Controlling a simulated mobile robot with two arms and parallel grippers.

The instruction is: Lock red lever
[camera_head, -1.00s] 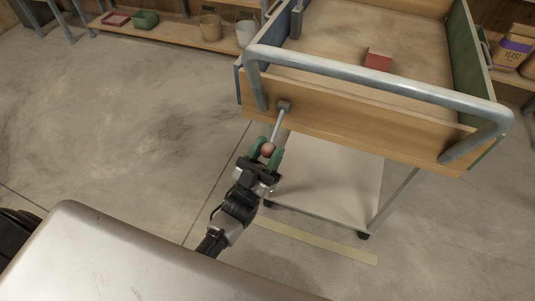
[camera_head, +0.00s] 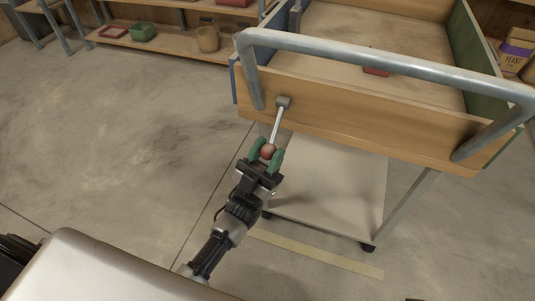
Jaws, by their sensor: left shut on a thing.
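A lever (camera_head: 277,122) with a pale metal rod hangs from a pivot block on the wooden front panel of a cart (camera_head: 350,110). It points down and slightly left and ends in a reddish-brown ball knob (camera_head: 267,151). My left gripper (camera_head: 270,156), with green fingertips, is shut on this knob from below, with a finger on each side. The knob shows between the fingers. My right gripper is not in view.
A grey tubular handle (camera_head: 380,62) runs across the cart's front above the panel. A red block (camera_head: 376,72) lies in the cart's upper tray, partly behind the handle. A lower shelf (camera_head: 330,185) is below. Open concrete floor (camera_head: 120,130) lies to the left.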

